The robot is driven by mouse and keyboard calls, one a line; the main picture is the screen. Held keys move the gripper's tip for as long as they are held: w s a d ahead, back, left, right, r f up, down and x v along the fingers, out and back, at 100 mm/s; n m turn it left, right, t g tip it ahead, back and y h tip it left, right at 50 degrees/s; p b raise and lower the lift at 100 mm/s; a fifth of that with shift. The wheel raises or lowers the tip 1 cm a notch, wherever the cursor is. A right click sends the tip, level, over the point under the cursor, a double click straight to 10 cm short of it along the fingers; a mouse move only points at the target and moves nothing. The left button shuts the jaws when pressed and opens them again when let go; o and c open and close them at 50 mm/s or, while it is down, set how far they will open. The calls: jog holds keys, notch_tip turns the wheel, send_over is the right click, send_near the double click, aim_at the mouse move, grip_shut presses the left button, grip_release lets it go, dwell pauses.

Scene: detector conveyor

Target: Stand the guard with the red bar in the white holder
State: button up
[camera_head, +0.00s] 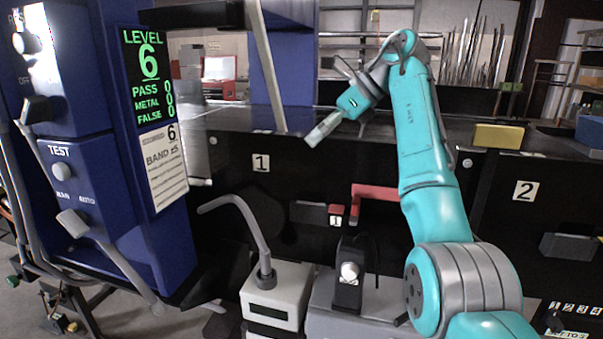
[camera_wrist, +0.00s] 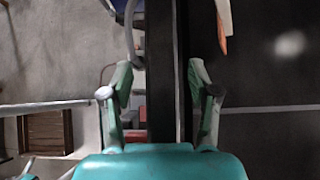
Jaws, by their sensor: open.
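My gripper (camera_head: 322,130) hangs in the head view above the front edge of the dark conveyor, near the number 1 label, tilted down to the left. In the wrist view its teal fingers (camera_wrist: 157,90) are spread apart, with nothing held between them. A red bar (camera_head: 376,191) shows against the dark front panel, below and right of the gripper; I cannot tell whether it belongs to the guard. An orange and white piece (camera_wrist: 223,28) lies at the top of the wrist view, cut off by the frame. I cannot identify the white holder for certain.
A blue detector cabinet (camera_head: 180,225) stands at the left. Whitish boxes (camera_head: 276,290) with a hooked grey rod (camera_head: 240,210) stand low in front. A yellow block (camera_head: 498,136) sits on the conveyor at the right. A pale upright bar (camera_head: 266,65) rises left of the gripper.

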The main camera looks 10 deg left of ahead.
jog(key=shift+x, duration=0.9)
grip_shut()
jog(key=shift+r, duration=0.2)
